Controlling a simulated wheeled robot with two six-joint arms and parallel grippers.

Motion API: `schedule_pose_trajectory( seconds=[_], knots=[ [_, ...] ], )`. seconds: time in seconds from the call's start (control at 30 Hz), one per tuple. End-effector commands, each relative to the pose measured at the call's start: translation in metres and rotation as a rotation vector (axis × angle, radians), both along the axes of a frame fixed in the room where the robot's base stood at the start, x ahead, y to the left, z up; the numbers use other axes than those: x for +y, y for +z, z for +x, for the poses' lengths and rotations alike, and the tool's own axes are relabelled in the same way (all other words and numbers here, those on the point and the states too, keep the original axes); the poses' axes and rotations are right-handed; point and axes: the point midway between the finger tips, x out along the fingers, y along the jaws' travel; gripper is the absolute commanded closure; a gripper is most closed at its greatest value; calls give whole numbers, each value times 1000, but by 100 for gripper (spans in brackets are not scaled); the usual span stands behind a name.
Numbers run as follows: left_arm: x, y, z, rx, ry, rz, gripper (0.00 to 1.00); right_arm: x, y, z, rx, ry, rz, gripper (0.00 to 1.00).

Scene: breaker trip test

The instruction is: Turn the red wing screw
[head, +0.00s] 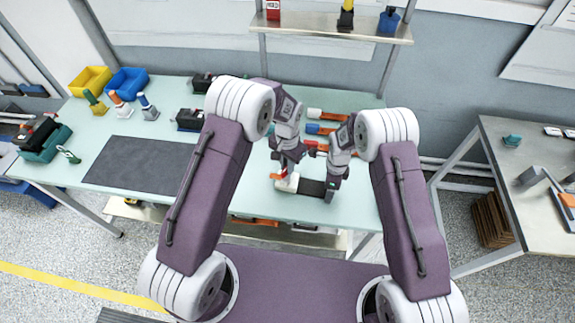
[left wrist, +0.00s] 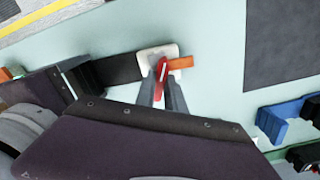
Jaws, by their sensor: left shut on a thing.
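The red wing screw (left wrist: 161,76) stands on a white block (left wrist: 146,58) with an orange tab (left wrist: 181,63) beside it. My left gripper (left wrist: 163,88) is shut on the red wing screw, its two fingers on either side. In the head view the screw (head: 283,173) shows below my left gripper (head: 287,167), on the white block (head: 289,184). A dark bar (head: 311,188) runs from the block toward my right gripper (head: 331,188). The right fingers are at the bar's far end; whether they are closed on it is hard to see.
Orange and blue handled items (head: 322,129) lie behind the grippers on the pale green table (head: 215,212). A dark mat (head: 139,165) lies left. Yellow (head: 90,80) and blue (head: 127,82) bins stand at the back left. A shelf (head: 325,27) hangs above. Another table (head: 510,170) is at right.

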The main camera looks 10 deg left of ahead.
Motion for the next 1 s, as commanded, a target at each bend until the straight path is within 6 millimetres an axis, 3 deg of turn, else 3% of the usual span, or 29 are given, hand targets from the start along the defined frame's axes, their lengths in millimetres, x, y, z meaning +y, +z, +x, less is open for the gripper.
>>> schedule_pose_trajectory(
  seconds=[1.0],
  knots=[
    [0, 0, 0, 1, -964, 0, 100, 0, 0, 1, -2, 0, 1, 92]
  ],
)
